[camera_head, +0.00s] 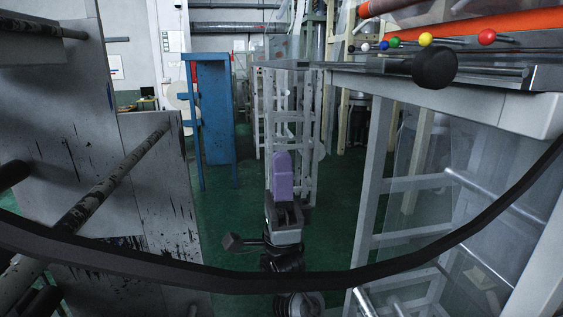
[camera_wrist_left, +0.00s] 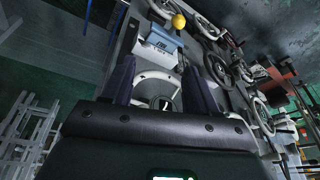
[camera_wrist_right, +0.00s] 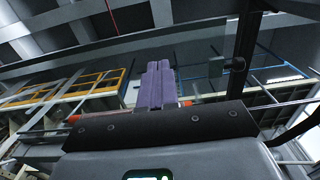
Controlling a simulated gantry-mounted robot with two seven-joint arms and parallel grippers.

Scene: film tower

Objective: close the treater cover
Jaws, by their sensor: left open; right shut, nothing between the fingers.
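The treater cover cannot be told apart with certainty. A pale panel with a metal edge (camera_head: 520,95) spans the upper right of the head view, and a round black knob (camera_head: 435,67) sits at its edge. My right gripper (camera_head: 282,160) points up in the middle of the head view, below and left of the knob, touching nothing. In the right wrist view its purple fingers (camera_wrist_right: 158,75) are together and empty, left of a dark bar with a black knob (camera_wrist_right: 235,64). My left gripper (camera_wrist_left: 160,78) shows only in its wrist view, fingers apart, machinery behind.
Several coloured ball-ended levers (camera_head: 425,40) line the upper right. A black curved band (camera_head: 300,280) crosses the front of the head view. A scuffed grey machine wall with rollers (camera_head: 115,180) stands at left. A blue stand (camera_head: 212,110) and open green floor (camera_head: 225,205) lie beyond.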

